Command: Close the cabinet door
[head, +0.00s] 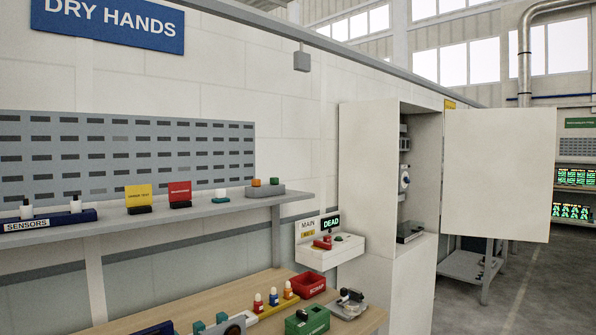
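The cabinet (367,165) is a tall off-white box against the wall, right of the middle in the head view. Its door (497,175) stands wide open, swung out to the right of the opening. Electrical parts (404,178) show inside on the back wall, and a dark flat item (410,232) lies at the bottom of the opening. Neither of my grippers shows in this view.
A workbench (135,321) with a red bin (307,284), a green box (307,320) and small bottles stands left of the cabinet. A shelf (150,220) runs above it. A grey table (462,265) stands behind the door. Open floor (535,290) lies to the right.

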